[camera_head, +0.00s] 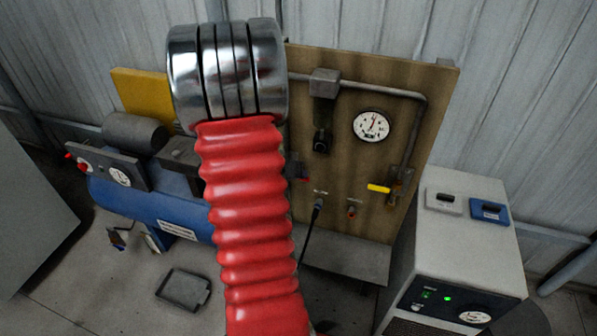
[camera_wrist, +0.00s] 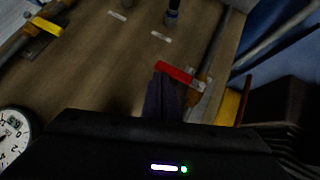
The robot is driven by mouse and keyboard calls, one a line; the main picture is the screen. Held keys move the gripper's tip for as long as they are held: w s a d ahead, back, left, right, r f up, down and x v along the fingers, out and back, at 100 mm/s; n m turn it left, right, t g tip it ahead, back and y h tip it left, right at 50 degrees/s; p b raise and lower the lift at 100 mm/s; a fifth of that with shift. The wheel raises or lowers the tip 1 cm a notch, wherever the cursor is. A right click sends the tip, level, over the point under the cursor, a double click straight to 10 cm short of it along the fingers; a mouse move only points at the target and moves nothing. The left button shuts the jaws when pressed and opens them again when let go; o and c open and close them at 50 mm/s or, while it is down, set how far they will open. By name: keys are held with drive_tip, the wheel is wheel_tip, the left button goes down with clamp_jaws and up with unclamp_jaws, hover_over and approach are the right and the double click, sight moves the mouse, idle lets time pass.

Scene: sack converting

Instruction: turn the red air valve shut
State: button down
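The red valve handle (camera_wrist: 176,73) shows in the wrist view, right of the middle, on a brass-coloured valve (camera_wrist: 203,75) in a pipe. The handle lies slanted, crosswise to the pipe. My gripper (camera_wrist: 166,92) shows as a dark, blurred shape just below the handle's left end. It overlaps or nearly meets that end; I cannot tell whether it touches, or whether the fingers are apart. In the head view my red ribbed arm hides most of this spot; only a small red bit (camera_head: 306,180) shows beside its right edge.
The wooden board (camera_head: 440,110) carries a pressure gauge (camera_head: 371,125), a yellow-handled valve (camera_head: 379,188) and a grey regulator (camera_head: 324,84). A blue compressor tank (camera_head: 150,205) stands left, a white cabinet (camera_head: 465,235) right. A dark tray (camera_head: 183,290) lies on the floor.

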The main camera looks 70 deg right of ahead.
drive_tip(key=shift+s+f, duration=0.2)
drive_tip(key=shift+f, duration=0.1)
idle(0.4)
drive_tip(key=shift+r, duration=0.1)
drive_tip(key=a+r, duration=0.7)
drive_tip(key=r, duration=0.4)
idle(0.4)
drive_tip(key=shift+w, duration=0.1)
idle(0.7)
